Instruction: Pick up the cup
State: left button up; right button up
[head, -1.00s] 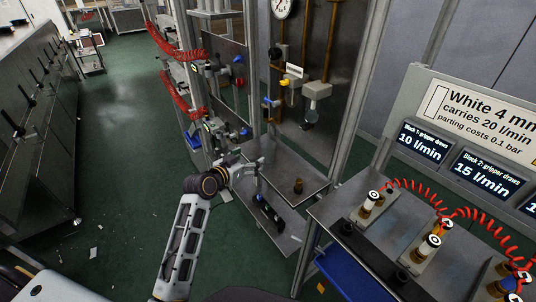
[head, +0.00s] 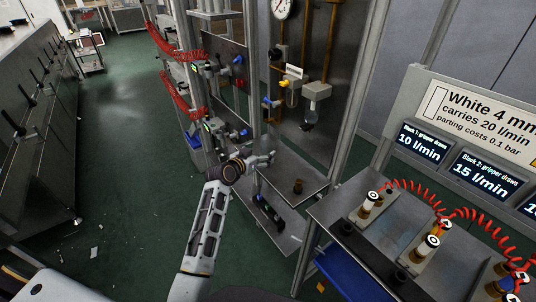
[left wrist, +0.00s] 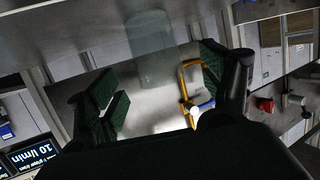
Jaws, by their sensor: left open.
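A see-through cup-like cylinder (left wrist: 150,48) shows in the left wrist view, ahead of the fingers and between their lines. I cannot tell for sure that it is the cup. In the head view, clear bowls hang under the yellow-topped fitting (head: 292,98) and the grey fitting (head: 311,116) on the back panel. My left gripper (head: 268,158) is in front of that panel, below the fittings, above the shelf. In the left wrist view my left gripper (left wrist: 158,84) has its fingers wide apart with nothing touching them clearly. My right gripper is out of view.
A small brown fitting (head: 298,187) stands on the metal shelf (head: 290,165) right of my gripper. A black device (head: 268,210) lies on the lower shelf. A yellow bracket (left wrist: 184,80) shows close to the right finger. The steel bench (head: 385,240) is at right; the floor at left is open.

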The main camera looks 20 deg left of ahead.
aim_at(264, 151)
pick_arm(q)
jog(key=shift+w, duration=0.2)
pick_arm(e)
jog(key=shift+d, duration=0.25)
pick_arm(q)
jog(key=shift+w+d, duration=0.1)
jog(key=shift+w, duration=0.05)
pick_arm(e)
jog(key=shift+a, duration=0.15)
pick_arm(q)
jog(key=shift+w+d+f, duration=0.1)
jog(key=shift+w+d, duration=0.1)
jog(key=shift+w, duration=0.25)
jog(key=shift+w+d+f+p, duration=0.2)
jog(key=shift+w+p, duration=0.15)
jog(key=shift+w, duration=0.3)
jog(key=shift+x, duration=0.9)
jog(key=shift+w+d+f, duration=0.1)
jog(key=shift+w+d, duration=0.05)
jog(key=shift+w, duration=0.15)
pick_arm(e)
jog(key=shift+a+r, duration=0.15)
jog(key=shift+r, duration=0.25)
pick_arm(q)
jog(key=shift+c, duration=0.2)
